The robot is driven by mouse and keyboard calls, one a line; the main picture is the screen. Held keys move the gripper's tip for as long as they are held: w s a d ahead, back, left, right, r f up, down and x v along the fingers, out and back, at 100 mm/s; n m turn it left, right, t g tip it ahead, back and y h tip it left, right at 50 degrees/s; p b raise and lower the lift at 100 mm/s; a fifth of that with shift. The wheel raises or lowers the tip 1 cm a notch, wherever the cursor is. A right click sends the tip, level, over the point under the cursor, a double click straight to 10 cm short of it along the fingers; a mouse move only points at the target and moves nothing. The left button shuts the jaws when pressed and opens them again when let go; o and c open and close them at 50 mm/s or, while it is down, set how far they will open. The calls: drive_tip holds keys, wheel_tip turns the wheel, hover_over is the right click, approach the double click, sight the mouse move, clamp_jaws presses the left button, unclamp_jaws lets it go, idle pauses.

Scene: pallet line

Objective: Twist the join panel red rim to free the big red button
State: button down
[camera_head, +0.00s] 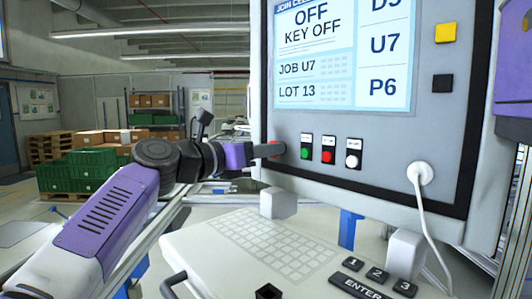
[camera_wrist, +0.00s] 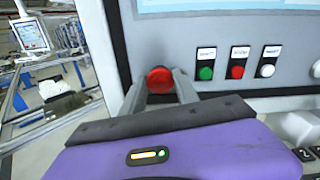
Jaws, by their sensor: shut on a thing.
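The join panel (camera_head: 430,130) is a grey cabinet front with a dark frame and a lit screen reading "OFF", "KEY OFF", "JOB U7" and "LOT 13". The big red button (camera_wrist: 160,80) is at the panel's lower left, and in the wrist view it sits between my two fingers. My gripper (camera_head: 272,149) reaches it from the left in the head view. My gripper is shut on the button's red rim, with a finger at each side. In the head view the fingers mostly hide the button. I cannot tell the rim apart from the button's cap.
Small green (camera_head: 305,152), red (camera_head: 327,156) and white (camera_head: 352,160) buttons sit right of my gripper. A white plug with a cable (camera_head: 422,173) is on the panel's right. A keyboard shelf (camera_head: 270,240) juts out below. Green crates (camera_head: 85,172) stand far behind at left.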

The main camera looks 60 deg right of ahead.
drive_tip(key=m+b, duration=0.1)
drive_tip(key=b, duration=0.1)
drive_tip(key=m+b, duration=0.1)
drive_tip(key=b, duration=0.1)
drive_tip(key=shift+f+b, duration=0.35)
drive_tip(key=shift+f, duration=0.05)
drive_tip(key=m+b, duration=0.4)
drive_tip(key=shift+r+m+b, duration=0.3)
drive_tip(key=shift+b, duration=0.05)
drive_tip(key=c, duration=0.9)
unclamp_jaws()
drive_tip(key=shift+r, duration=0.1)
drive_tip(key=v, duration=0.7)
drive_tip(key=shift+a+b, duration=0.3)
drive_tip(key=shift+a, duration=0.1)
drive_tip(key=shift+w, duration=0.1)
